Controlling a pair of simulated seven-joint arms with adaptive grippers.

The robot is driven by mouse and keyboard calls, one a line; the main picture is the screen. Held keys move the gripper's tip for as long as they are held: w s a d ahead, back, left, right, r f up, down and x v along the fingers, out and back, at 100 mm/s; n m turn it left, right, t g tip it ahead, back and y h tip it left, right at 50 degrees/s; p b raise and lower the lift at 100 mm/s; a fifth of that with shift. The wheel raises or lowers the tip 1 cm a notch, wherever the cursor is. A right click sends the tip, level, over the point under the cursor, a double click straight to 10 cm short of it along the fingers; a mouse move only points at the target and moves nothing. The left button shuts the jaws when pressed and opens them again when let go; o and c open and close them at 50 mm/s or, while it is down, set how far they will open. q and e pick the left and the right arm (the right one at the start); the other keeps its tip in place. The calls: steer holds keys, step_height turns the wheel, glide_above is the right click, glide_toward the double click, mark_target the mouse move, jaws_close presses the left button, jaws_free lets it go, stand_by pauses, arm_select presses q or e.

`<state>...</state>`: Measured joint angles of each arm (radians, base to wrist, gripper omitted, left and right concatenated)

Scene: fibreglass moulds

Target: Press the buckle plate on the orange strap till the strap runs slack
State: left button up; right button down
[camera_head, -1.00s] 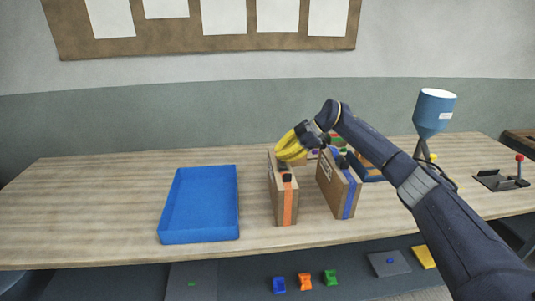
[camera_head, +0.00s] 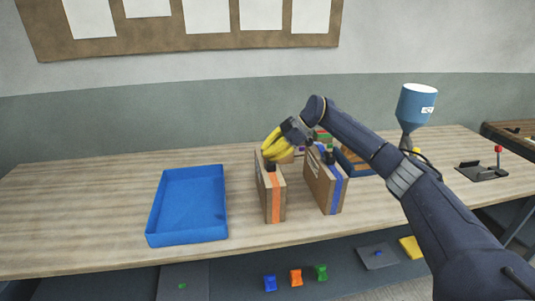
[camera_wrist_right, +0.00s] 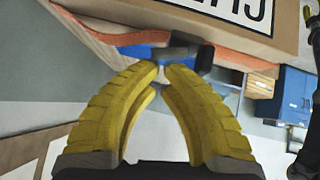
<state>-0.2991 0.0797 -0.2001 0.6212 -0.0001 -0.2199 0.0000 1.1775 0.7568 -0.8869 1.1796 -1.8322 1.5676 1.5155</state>
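The orange strap (camera_head: 276,197) runs down the narrow end of the left brown mould (camera_head: 264,196). Its dark buckle (camera_head: 271,167) sits at the top edge of that mould. In the right wrist view the strap (camera_wrist_right: 240,53) passes along the mould's edge, with the dark buckle (camera_wrist_right: 190,52) just beyond my fingertips. My right gripper (camera_head: 268,157) has yellow fingers brought together, pointing down at the buckle; its tips (camera_wrist_right: 161,66) overlap the buckle's near edge. I cannot tell whether they touch it. Strap tension is unclear. My left gripper is not in view.
A second mould (camera_head: 322,186) with a blue strap (camera_head: 338,194) stands close on the right. An empty-looking blue tray (camera_head: 188,205) lies to the left. A blue funnel (camera_head: 416,104) and a red-knobbed lever device (camera_head: 484,171) are farther right. The table's left part is clear.

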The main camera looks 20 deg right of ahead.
steer(key=shift+r, duration=0.15)
steer(key=shift+s+r, duration=0.1)
steer(key=shift+r, duration=0.15)
steer(key=r, duration=0.2)
steer(key=s+r, duration=0.1)
steer(key=shift+s+d+r, duration=0.15)
steer(key=shift+r, duration=0.2)
steer(key=s+v, duration=0.1)
steer(key=v, duration=0.8)
